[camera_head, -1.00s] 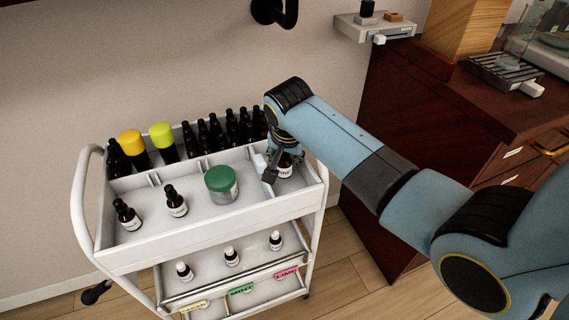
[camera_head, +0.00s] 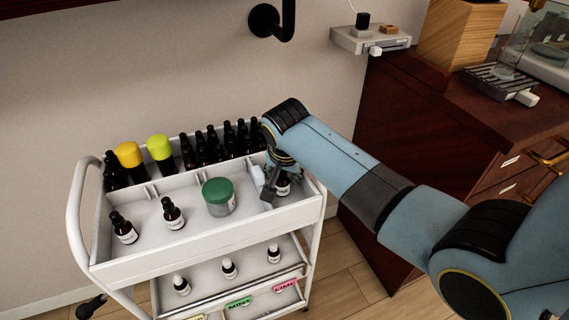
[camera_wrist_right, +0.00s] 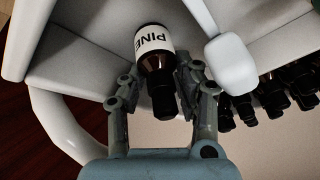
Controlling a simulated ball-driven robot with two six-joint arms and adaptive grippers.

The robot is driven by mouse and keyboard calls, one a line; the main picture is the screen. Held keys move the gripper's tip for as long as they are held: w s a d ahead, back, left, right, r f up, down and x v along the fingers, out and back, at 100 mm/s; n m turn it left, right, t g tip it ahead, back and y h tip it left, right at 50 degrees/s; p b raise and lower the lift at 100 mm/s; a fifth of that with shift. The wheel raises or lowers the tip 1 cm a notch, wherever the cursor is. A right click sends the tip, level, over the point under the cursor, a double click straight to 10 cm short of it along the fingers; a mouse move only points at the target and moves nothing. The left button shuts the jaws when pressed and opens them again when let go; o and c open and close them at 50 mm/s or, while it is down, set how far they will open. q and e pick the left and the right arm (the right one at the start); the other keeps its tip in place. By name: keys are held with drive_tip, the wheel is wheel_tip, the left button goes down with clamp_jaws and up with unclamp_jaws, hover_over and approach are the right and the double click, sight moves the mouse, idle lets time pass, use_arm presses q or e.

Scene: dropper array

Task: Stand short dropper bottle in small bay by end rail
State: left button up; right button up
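My right gripper (camera_head: 276,190) points down into the right end of the cart's top tray. The bottle also shows below the gripper in the head view (camera_head: 283,188), roughly upright, partly hidden. It is inside the small right-hand bay, near the white end rail (camera_head: 320,210); whether its base touches the floor cannot be told. My left gripper is not in view.
A white rounded object (camera_wrist_right: 231,66) stands close beside the gripper. A green-lidded jar (camera_head: 218,196) and two dark dropper bottles (camera_head: 123,229) (camera_head: 173,214) stand farther left in the tray. Several dark bottles (camera_head: 215,145) line the back. A wooden cabinet (camera_head: 400,150) is at right.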

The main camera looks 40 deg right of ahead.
drive_tip(key=p+v, duration=0.1)
drive_tip(key=v, duration=1)
drive_tip(key=shift+r+p, duration=0.2)
drive_tip(key=shift+p, duration=0.2)
